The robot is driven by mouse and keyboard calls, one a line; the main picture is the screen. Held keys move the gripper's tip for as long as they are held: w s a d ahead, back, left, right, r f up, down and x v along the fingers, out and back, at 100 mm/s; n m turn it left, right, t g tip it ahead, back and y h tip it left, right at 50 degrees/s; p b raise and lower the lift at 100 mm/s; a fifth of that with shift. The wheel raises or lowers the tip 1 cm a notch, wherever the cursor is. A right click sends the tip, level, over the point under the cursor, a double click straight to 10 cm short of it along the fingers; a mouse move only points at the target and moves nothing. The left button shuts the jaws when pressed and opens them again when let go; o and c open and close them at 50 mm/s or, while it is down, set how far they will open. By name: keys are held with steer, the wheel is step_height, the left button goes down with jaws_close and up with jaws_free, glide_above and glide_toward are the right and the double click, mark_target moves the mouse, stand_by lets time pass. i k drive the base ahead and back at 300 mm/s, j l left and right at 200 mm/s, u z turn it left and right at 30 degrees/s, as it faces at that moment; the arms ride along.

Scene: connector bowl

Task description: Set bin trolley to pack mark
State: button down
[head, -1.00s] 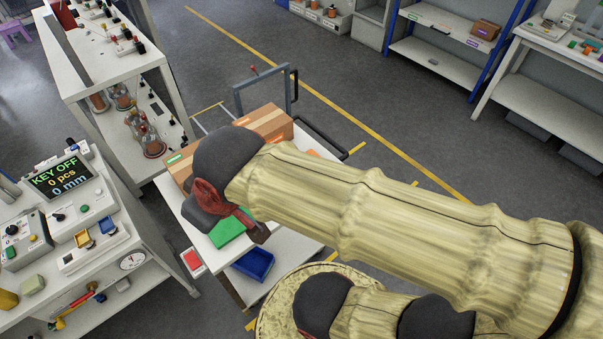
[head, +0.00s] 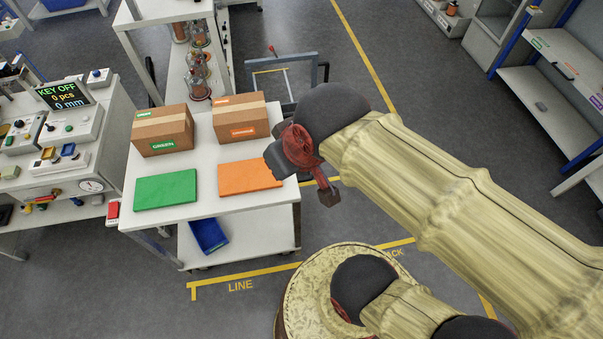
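A white two-level stand (head: 222,207), which appears to be the bin trolley, is left of centre. Its top carries two cartons, one marked green (head: 162,130) and one marked orange (head: 240,116), and a green plate (head: 166,190) and an orange plate (head: 250,176). A blue bin (head: 209,235) is on its lower shelf. A grey handle frame (head: 284,62) with a red knob rises behind it; I cannot tell if they join. My gripper (head: 328,192) is beside the stand's right edge, apparently empty. Its fingers are mostly hidden, so its opening is unclear.
Yellow floor marking reads LINE (head: 240,286) in front of the stand. A second marking, partly hidden by my arm, ends in ACK (head: 396,253). A bench with a KEY OFF display (head: 62,95) is at left. Grey floor is open beyond my arm, before the shelves (head: 560,85).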

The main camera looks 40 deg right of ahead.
mark_target(266, 222)
steer(key=k+l, duration=0.15)
steer(key=l, duration=0.25)
steer(key=k+l+u, duration=0.1)
steer(key=l, duration=0.25)
steer(key=k+l, duration=0.2)
steer(key=l, duration=0.2)
steer(key=k+l, duration=0.15)
steer(key=l, duration=0.2)
steer(key=i+j+u, duration=0.1)
steer(key=i, duration=0.3)
steer(key=i+j+u, duration=0.1)
steer(key=i+j, duration=0.15)
steer(key=i, duration=0.15)
